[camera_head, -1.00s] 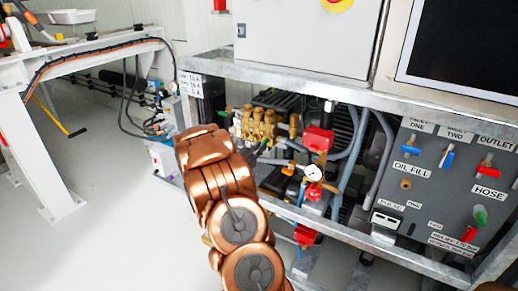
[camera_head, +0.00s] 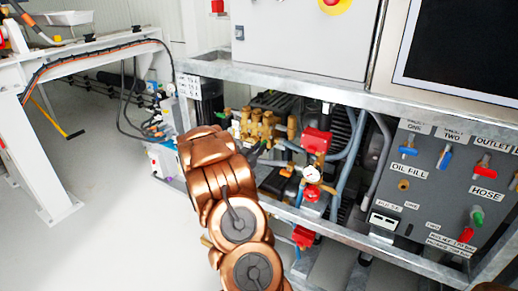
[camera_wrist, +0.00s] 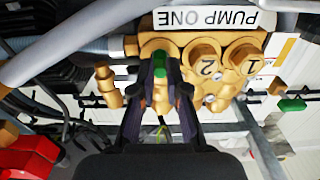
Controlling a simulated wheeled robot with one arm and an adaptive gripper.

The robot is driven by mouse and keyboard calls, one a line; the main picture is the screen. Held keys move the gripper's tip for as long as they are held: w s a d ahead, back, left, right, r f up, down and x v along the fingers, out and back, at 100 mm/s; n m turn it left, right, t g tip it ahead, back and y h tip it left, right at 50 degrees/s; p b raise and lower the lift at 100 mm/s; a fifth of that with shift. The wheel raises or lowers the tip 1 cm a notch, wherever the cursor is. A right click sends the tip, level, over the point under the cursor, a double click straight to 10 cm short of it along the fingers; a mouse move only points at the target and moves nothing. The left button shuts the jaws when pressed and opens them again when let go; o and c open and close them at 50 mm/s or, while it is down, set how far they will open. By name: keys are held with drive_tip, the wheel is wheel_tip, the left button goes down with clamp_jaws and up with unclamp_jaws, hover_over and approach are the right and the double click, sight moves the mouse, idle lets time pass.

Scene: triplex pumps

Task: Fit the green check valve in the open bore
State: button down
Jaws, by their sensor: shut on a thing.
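The brass pump block (camera_wrist: 190,50), labelled PUMP ONE, fills the upper middle of the wrist view; it also shows in the head view (camera_head: 262,124). Two hex caps, marked 1 (camera_wrist: 246,62) and 2 (camera_wrist: 206,68), sit on it side by side. My gripper (camera_wrist: 160,88) is shut on the green check valve (camera_wrist: 159,71), which is between the fingertips at the block's third position, left of cap 2. The open bore is hidden behind the valve and fingers. I cannot tell how deep the valve sits. In the head view my arm mostly hides the gripper.
A brass fitting (camera_wrist: 107,87) stands close left of my fingers. A grey hose (camera_wrist: 70,42) crosses the upper left. A red part (camera_wrist: 28,157) is at lower left. In the head view, the steel frame rail (camera_head: 300,96) runs above the pump, and a gauge (camera_head: 311,174) is to its right.

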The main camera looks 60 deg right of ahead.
drive_tip(key=shift+d+f+p, duration=0.1)
drive_tip(key=shift+d+p, duration=0.2)
drive_tip(key=shift+d, duration=0.5)
idle(0.9)
drive_tip(key=c, duration=1.1)
unclamp_jaws()
drive_tip(key=a, duration=1.2)
drive_tip(key=shift+s, duration=0.2)
